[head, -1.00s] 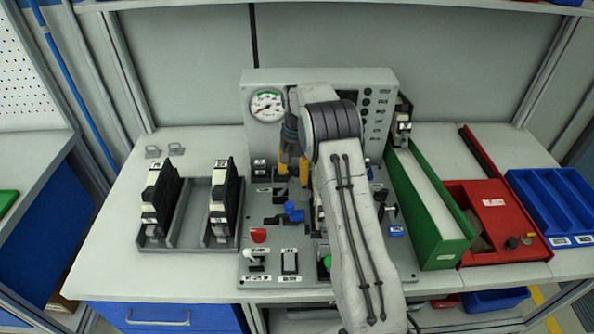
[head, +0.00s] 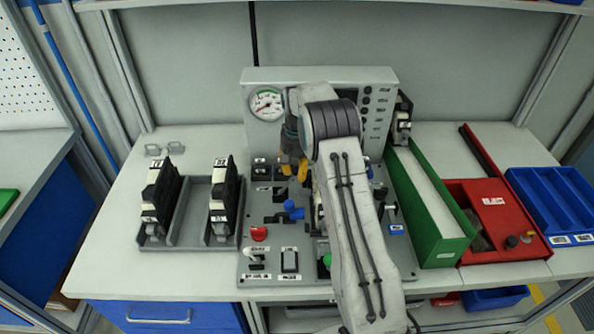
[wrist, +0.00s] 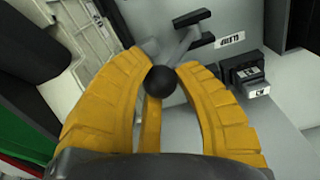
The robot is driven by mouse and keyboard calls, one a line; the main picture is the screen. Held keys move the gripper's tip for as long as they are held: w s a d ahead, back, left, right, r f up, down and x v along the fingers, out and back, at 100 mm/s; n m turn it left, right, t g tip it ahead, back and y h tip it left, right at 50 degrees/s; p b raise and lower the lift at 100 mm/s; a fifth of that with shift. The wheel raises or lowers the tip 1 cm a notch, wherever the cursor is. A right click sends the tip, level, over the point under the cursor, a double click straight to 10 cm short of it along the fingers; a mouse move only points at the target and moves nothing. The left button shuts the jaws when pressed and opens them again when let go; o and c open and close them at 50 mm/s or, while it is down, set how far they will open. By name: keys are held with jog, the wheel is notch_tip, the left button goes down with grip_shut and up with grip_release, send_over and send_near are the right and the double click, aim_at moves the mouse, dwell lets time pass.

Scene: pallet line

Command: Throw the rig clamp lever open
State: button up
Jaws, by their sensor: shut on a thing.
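The clamp lever shows in the wrist view as a grey shaft with a round black knob (wrist: 172,82). My gripper (wrist: 168,75) has its yellow fingers closed in around the knob, one on each side. The shaft runs up and away past the fingertips. In the head view my gripper (head: 294,168) is low over the grey rig (head: 262,210), below the panel with the gauge. The lever cannot be made out there; my arm covers much of the rig.
A panel with a round gauge (head: 266,104) stands at the back of the rig. A blue valve handle (head: 293,210) and a red knob (head: 259,233) are in front of my gripper. A grey tray (head: 184,215) with black modules is left; a green bin (head: 432,215) is right.

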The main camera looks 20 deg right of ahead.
grip_shut()
